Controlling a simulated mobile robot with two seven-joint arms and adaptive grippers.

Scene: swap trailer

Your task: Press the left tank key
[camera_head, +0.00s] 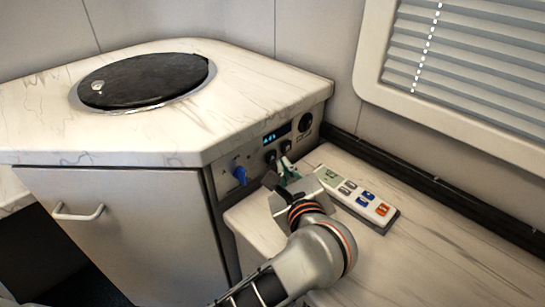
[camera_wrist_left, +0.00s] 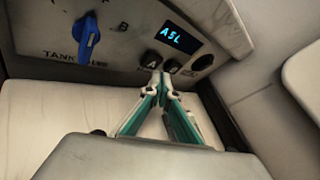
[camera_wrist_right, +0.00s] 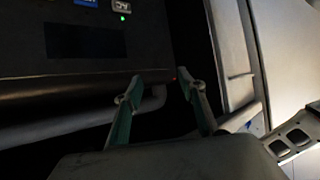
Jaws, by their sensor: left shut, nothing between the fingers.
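The control panel (camera_head: 222,178) on the cabinet side has a blue TANK knob (camera_wrist_left: 87,38), a lit display (camera_wrist_left: 180,37) and two dark round keys. The left key (camera_wrist_left: 151,59) and the right key (camera_wrist_left: 173,66) sit below the display. My left gripper (camera_wrist_left: 160,78) is shut and empty, its fingertips right in front of the keys, nearer the left one. I cannot tell whether they touch it. In the head view the left gripper (camera_head: 286,166) partly hides the keys' area. My right gripper (camera_wrist_right: 158,90) is open and empty, away from the panel.
A white remote (camera_head: 355,200) with coloured buttons lies on the marble-look ledge (camera_head: 440,235), close right of my left gripper. The countertop (camera_head: 60,115) with a dark round lid (camera_head: 145,80) overhangs the panel. The right wrist view shows a dark panel (camera_wrist_right: 60,65).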

